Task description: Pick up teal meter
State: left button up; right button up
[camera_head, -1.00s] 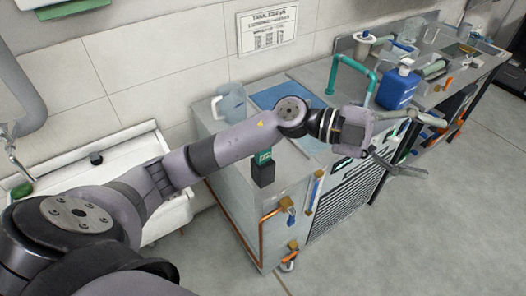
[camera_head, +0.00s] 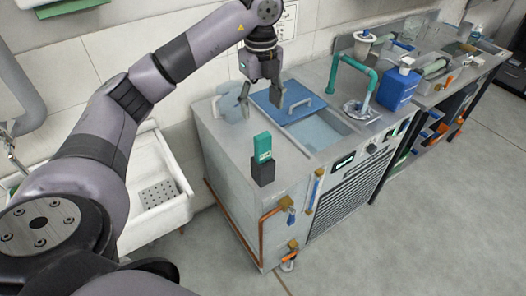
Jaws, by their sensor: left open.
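The teal meter (camera_head: 263,147) stands upright in a dark block (camera_head: 263,170) on the front left part of the steel bench top. It has a small pale display on its face. My left gripper (camera_head: 261,101) is open and empty, pointing down above and behind the meter in the picture. It is apart from the meter, with its fingers in front of the blue lid. My right gripper is not in view.
A clear jug (camera_head: 230,104), partly behind a finger, stands left of the gripper. A blue lid (camera_head: 297,100) with a handle partly covers a water basin (camera_head: 318,132). A teal pipe (camera_head: 352,68) and blue bottle (camera_head: 398,88) stand right. A white sink (camera_head: 172,215) is left.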

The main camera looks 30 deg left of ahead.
aim_at(263, 143)
pick_arm(q)
notch_tip(263, 143, down, 9)
jog(key=shift+r+p, duration=0.1)
jog(key=shift+p, duration=0.5)
notch_tip(263, 143, down, 4)
jog(key=shift+w+d+f+p, duration=0.1)
jog(key=shift+d+p, duration=0.05)
jog(key=shift+p, duration=1.05)
jog(key=shift+f, duration=0.55)
jog(key=shift+c, duration=0.6)
jog(key=c, duration=1.2)
jog(key=shift+o, duration=0.2)
jog(key=shift+r, duration=0.1)
